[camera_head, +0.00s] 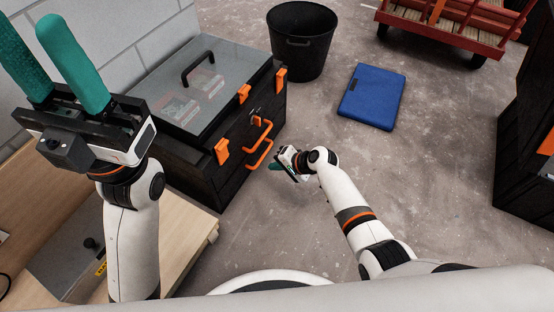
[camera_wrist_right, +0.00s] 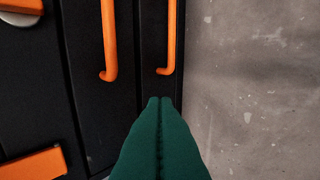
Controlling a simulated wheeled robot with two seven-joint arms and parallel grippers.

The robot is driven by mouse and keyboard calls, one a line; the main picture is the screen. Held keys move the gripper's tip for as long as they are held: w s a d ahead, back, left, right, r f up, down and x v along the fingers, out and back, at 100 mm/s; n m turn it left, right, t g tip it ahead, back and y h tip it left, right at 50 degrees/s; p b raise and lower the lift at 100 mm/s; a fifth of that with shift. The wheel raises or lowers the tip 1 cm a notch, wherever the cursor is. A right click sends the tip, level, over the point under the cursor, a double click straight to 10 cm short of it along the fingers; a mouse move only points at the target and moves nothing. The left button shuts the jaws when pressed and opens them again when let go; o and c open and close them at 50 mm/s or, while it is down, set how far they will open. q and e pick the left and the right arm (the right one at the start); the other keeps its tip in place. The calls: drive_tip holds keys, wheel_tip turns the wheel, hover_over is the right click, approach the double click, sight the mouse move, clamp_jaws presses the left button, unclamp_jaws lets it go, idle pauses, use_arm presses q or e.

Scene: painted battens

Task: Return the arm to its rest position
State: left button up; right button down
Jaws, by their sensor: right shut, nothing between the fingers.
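My right gripper (camera_head: 274,167) is low over the concrete floor, beside the front of a black toolbox (camera_head: 180,160). In the right wrist view its green fingers (camera_wrist_right: 160,102) are pressed together with nothing between them. They point toward the toolbox front and its orange handles (camera_head: 259,145); whether they touch it I cannot tell. The right arm reaches out from the bottom right. My left gripper (camera_head: 28,27) is raised at the upper left, its two green fingers spread apart and empty.
The toolbox has a clear lid with a black handle. A black bucket (camera_head: 301,52), a blue case (camera_head: 371,97) and a red cart (camera_head: 440,27) stand farther back. A wooden bench (camera_head: 190,238) is at lower left, a black cabinet (camera_head: 520,150) at right. The middle floor is clear.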

drive_tip(key=shift+s+d+r, duration=0.1)
drive_tip(key=shift+d+r, duration=0.05)
drive_tip(key=shift+d, duration=0.05)
